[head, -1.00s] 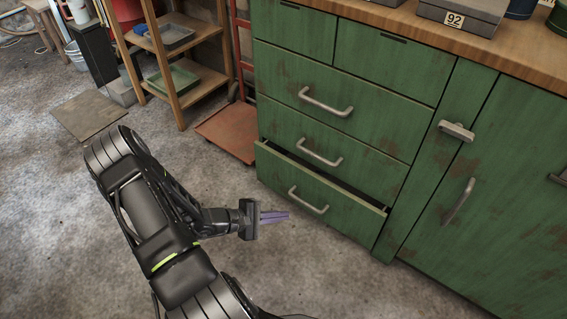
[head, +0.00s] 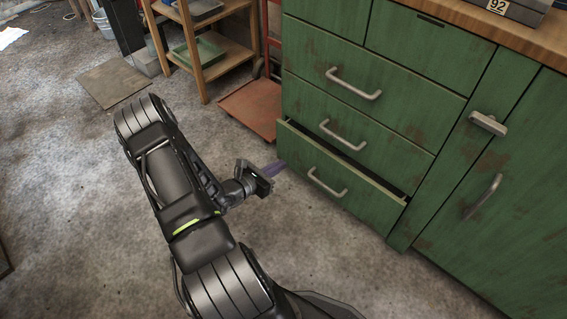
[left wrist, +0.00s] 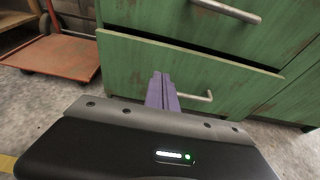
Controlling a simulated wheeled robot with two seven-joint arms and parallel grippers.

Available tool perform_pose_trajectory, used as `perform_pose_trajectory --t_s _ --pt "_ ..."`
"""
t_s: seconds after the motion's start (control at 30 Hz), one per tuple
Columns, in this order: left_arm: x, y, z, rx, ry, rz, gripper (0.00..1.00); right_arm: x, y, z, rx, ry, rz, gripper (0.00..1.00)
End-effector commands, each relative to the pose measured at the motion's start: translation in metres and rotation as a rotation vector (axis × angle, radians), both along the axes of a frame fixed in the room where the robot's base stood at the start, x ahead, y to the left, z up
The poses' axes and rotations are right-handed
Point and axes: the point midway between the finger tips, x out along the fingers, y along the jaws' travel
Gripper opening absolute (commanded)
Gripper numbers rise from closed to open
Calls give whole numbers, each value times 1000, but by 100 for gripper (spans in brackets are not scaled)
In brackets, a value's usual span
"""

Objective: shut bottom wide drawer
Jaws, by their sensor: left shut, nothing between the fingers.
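The bottom wide drawer (head: 360,199) of the green cabinet is slightly open, with a dark gap along its top edge. Its bar handle (head: 326,184) is on the front. My left gripper (head: 279,167) is shut and empty, its purple fingers pointing at the left part of the drawer front. In the left wrist view the fingers (left wrist: 162,88) overlap the drawer front (left wrist: 125,70), left of the handle (left wrist: 200,97). I cannot tell whether the fingertips touch it. My right gripper is not in view.
The wide drawers above look shut. A cabinet door (head: 490,170) with a handle is on the right. A red-orange cart (head: 252,107) and a wooden shelf (head: 210,60) stand to the left of the cabinet. The concrete floor before the cabinet is clear.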

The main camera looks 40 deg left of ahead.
Motion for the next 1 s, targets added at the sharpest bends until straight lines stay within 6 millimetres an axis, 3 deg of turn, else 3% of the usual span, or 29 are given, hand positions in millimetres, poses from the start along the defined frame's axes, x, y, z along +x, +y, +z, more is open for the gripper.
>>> perform_pose_trajectory --t_s 0.4,0.6,0.8,1.0 --pt "75 0 -28 0 -1 -3 0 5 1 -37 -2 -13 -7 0" --pt "107 1 -29 1 -2 -3 0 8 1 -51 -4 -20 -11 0" --pt "121 2 -26 0 -1 -2 0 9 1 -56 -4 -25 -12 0" --pt "122 2 -25 -1 0 -2 0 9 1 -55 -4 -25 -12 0"
